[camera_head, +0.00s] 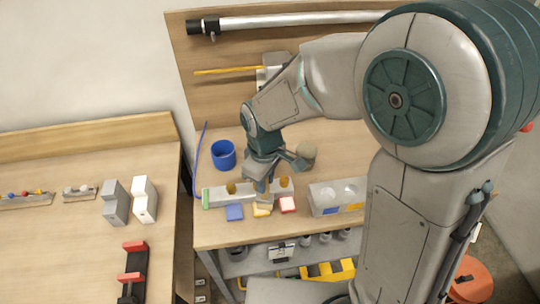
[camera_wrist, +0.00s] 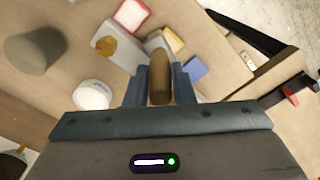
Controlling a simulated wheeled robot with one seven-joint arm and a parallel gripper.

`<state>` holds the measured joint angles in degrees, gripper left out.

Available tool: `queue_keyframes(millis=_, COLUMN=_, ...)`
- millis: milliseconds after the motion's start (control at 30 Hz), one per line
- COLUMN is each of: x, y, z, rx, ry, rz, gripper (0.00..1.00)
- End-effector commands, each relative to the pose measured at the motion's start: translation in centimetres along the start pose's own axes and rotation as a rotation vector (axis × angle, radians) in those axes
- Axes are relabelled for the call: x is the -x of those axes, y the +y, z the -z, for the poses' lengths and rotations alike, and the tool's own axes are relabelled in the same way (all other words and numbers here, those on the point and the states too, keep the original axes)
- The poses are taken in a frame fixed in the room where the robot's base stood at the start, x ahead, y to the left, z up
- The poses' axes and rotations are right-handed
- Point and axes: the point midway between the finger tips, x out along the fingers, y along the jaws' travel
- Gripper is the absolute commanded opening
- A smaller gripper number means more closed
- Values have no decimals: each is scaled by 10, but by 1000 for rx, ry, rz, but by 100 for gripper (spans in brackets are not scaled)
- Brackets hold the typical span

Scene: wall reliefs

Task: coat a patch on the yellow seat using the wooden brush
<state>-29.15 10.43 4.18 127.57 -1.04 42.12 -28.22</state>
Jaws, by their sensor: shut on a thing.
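My gripper (camera_wrist: 159,88) is shut on the wooden brush (camera_wrist: 158,78), whose rounded brown handle stands between the two fingers. In the head view my gripper (camera_head: 262,187) is low over the bench, just behind the yellow seat (camera_head: 262,210). The yellow seat also shows in the wrist view (camera_wrist: 174,39), just beyond the brush and partly hidden by it.
A long pale block (camera_head: 215,196) with brown round spots stands behind the seats. A grey-brown round object (camera_head: 306,152) and a pale block (camera_head: 326,199) are at the right. The bench's front edge is close to the seats.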

Motion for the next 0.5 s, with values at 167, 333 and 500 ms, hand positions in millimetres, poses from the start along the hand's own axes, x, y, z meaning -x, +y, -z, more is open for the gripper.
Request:
queue_keyframes(millis=167, x=13, y=3, z=-6, rx=6, ry=3, rz=-2, gripper=0)
queue_keyframes(millis=333, x=34, y=2, z=-6, rx=7, ry=1, rz=0, gripper=0)
queue_keyframes(millis=500, x=49, y=3, z=-7, rx=4, ry=2, rz=-1, gripper=0)
